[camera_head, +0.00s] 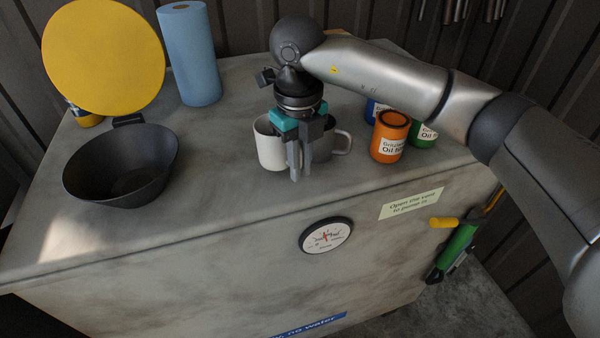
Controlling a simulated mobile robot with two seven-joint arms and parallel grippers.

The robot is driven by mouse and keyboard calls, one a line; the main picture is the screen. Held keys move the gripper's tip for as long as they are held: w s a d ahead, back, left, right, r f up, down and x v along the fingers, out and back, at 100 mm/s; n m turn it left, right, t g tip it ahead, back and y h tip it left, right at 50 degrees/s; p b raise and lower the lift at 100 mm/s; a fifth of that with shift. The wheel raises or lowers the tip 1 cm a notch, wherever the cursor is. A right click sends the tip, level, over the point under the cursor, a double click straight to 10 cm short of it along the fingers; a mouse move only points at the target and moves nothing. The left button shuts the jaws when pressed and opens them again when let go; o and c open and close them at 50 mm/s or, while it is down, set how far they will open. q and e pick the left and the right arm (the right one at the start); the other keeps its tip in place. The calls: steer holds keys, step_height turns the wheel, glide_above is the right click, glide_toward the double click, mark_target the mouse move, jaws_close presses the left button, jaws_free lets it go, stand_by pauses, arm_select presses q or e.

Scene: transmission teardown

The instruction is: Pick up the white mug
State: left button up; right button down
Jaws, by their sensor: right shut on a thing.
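The white mug (268,148) stands upright on the worktop, near the middle of the head view. My right gripper (297,172) reaches down at the mug's right side, with its fingers pointing down. It is shut on the white mug at that side; the fingers hide the exact place of contact and any handle there. A dark grey mug (323,148) stands close behind and to the right of the fingers, its handle to the right. I see no gap between the white mug and the worktop. My left gripper is not in view.
A black bowl (120,165), a yellow disc (104,55) and a blue paper roll (190,55) are at the left. Orange (389,140), blue (372,108) and green (424,136) cans stand right of the mugs. The worktop (220,200) in front is clear.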

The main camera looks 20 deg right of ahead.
step_height(320, 180, up, 17)
steer(key=shift+f, duration=0.15)
stand_by(0.8)
